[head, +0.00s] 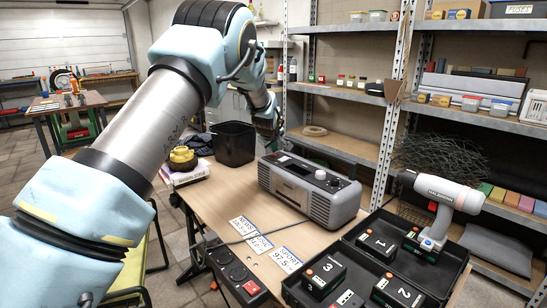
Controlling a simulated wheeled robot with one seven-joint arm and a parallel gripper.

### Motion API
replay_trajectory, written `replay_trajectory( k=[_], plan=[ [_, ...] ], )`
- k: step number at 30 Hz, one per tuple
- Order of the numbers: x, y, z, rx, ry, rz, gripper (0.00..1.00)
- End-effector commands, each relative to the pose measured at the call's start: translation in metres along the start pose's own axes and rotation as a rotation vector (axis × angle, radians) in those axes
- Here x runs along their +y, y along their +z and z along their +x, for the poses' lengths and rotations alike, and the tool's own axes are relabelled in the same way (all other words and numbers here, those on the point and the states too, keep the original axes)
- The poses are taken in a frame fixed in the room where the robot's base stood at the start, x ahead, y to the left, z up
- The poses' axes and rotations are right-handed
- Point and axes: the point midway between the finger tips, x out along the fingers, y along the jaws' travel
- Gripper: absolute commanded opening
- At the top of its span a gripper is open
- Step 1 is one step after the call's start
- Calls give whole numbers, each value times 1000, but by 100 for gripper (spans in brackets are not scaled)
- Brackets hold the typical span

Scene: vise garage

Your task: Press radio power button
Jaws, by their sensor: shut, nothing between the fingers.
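The radio (308,192), a grey box with speaker grilles, stands upright on the wooden table (220,190). Its top carries a small dark panel with pale marks near its left end and round knobs towards the right. I cannot make out which control is the power button. My gripper (274,146) is at the end of my blue and grey arm, behind and above the radio's left end. It is small and dark in the picture, shut and empty. I cannot tell whether its tips touch the radio.
A drill (440,205) and numbered batteries (377,245) sit in a black case (455,262) right of the radio. Station cards (289,260) and a power strip (238,277) lie in front. A black bin (234,144) stands behind left. Metal shelves (345,96) stand behind.

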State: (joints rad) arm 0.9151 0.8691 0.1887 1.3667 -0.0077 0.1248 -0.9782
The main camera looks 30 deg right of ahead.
Motion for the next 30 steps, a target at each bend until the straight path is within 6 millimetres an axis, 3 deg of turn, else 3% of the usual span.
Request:
replay_trajectory(
  k=[30],
  plan=[
    [-4, 4, 6, 0, 0, 1, 0]
  ],
)
